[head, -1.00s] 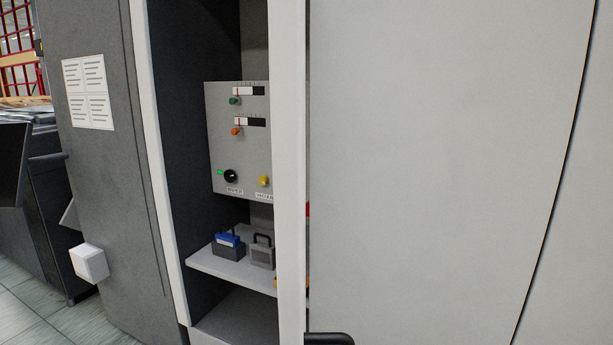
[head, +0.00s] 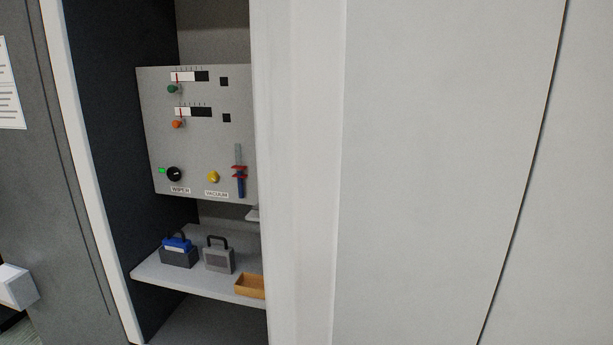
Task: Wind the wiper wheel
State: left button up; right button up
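The grey control panel (head: 215,145) is inside an open bay of the machine. A black round knob (head: 174,174) sits above the label "WIPER" (head: 180,190), with a small green light (head: 162,170) to its left. I cannot tell for sure whether this knob is the wiper wheel. A yellow knob (head: 213,177) sits above the label "VACUUM" (head: 216,194). Above are a green knob (head: 172,89) and an orange knob (head: 177,124), each by a black and white scale with a red mark. Neither of my grippers shows.
Below the panel, a light shelf (head: 200,283) holds a blue-topped box (head: 178,251), a grey handled box (head: 218,256) and an orange tray (head: 250,286). A blue and red slider (head: 240,175) is at the panel's right. A large pale door (head: 430,170) fills the right side.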

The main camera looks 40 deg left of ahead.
aim_at(174, 174)
jog(key=i+j, duration=0.1)
jog(key=j, duration=1.95)
jog(key=i+z, duration=0.05)
jog(key=i, duration=0.05)
